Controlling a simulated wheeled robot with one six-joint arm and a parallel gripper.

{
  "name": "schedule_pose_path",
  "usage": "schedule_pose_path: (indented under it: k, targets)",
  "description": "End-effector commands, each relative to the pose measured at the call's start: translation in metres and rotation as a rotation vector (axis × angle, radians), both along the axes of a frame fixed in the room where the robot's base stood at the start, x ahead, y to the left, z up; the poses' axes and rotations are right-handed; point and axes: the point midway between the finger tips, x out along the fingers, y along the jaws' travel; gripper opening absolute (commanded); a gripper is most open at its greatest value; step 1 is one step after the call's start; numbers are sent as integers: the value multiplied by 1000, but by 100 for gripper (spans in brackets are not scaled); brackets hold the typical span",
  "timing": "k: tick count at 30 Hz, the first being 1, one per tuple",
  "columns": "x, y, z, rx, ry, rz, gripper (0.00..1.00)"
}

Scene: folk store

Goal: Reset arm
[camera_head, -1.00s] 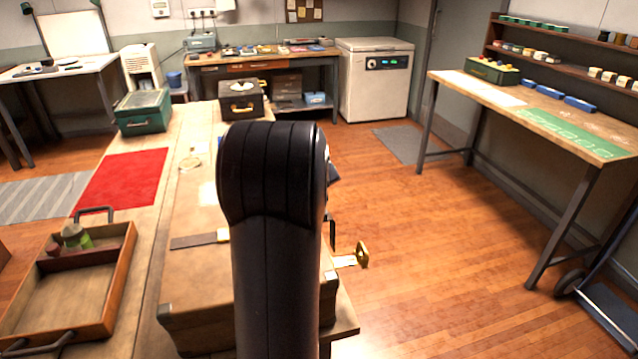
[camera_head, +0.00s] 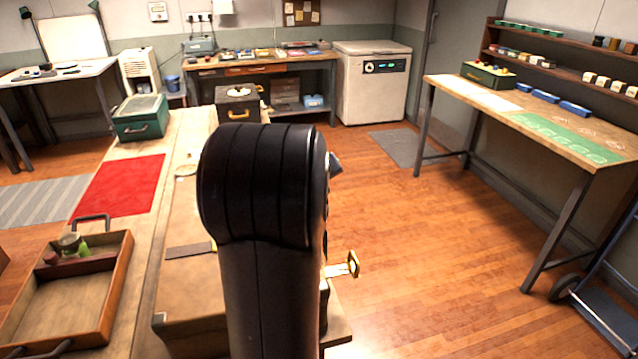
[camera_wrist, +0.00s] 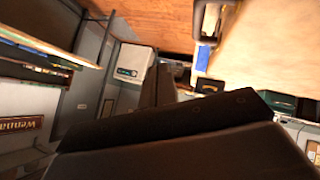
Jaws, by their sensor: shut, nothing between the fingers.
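Only a small dark tip shows past the arm's right side there. In the wrist view my gripper (camera_wrist: 162,72) is a dark shape above the dark body at the bottom. It is shut and empty, in the air, apart from the things around it.
A brown case (camera_head: 190,285) lies on the bench behind my arm, with a brass-coloured piece (camera_head: 353,264) sticking out right. A wooden tray (camera_head: 65,310) is at left. A red mat (camera_head: 122,185) lies beyond. The wooden floor (camera_head: 430,235) at right is clear.

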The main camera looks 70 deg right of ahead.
Motion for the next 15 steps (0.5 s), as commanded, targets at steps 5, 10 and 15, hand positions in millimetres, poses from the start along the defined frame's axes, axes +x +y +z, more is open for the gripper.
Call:
schedule_pose_path:
  k: [5,10,15]
  targets:
    - [-19,16,25,-4,-3,-2,0]
    - [-30,26,39,-3,-2,-1,0]
    - [-35,30,44,-1,0,1,0]
